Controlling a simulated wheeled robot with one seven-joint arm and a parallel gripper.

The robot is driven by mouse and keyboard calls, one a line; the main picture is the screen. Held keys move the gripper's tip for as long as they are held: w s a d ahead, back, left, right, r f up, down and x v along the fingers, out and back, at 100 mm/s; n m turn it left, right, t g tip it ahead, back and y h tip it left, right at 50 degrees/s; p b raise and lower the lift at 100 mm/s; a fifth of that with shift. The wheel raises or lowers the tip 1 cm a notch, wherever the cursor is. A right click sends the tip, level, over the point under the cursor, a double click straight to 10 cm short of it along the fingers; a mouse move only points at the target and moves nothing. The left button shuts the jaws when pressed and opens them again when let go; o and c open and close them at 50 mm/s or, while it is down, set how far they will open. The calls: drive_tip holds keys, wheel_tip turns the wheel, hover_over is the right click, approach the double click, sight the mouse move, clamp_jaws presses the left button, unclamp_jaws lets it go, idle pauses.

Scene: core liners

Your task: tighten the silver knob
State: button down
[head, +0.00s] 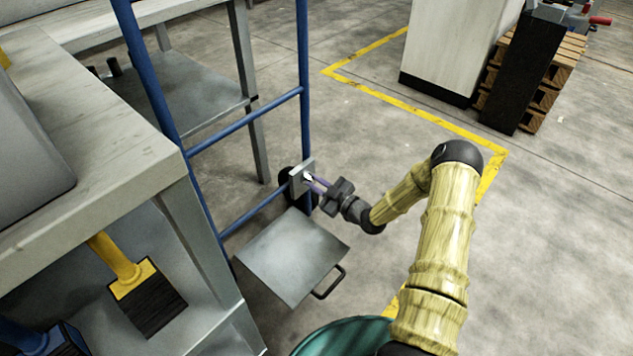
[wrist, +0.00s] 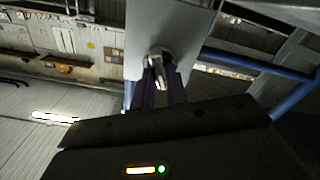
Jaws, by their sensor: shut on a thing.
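The silver knob (wrist: 157,62) sits on a grey metal plate (wrist: 172,22) in the wrist view. In the head view the plate (head: 299,172) is fixed to a blue upright of a ladder-like frame, and the knob (head: 308,177) shows as a small bright spot at my fingertips. My gripper (head: 313,182) reaches in from the right with its purple fingers. In the wrist view its two dark purple fingers (wrist: 161,80) are on either side of the knob, shut on it. The fingers hide part of the knob.
A square metal platform with a black handle (head: 291,257) is below my gripper. The blue frame (head: 305,90) stands beside a grey workbench (head: 110,160) at the left. A yellow-handled brush (head: 147,295) lies on its lower shelf. Open floor (head: 400,150) is to the right.

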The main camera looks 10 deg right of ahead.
drive_tip(key=m+p, duration=0.3)
drive_tip(key=m, duration=0.3)
drive_tip(key=shift+d+r+p, duration=0.1)
drive_tip(key=shift+p, duration=0.2)
drive_tip(key=m+p, duration=0.2)
drive_tip(key=m, duration=1)
drive_tip(key=shift+d+f+p, duration=0.1)
drive_tip(key=shift+f+p, duration=0.15)
drive_tip(key=shift+p, duration=0.05)
drive_tip(key=m, duration=0.5)
drive_tip(key=c, duration=1.4)
unclamp_jaws()
drive_tip(key=p+v, duration=0.5)
drive_tip(key=v, duration=1.2)
drive_tip(key=shift+p, duration=0.35)
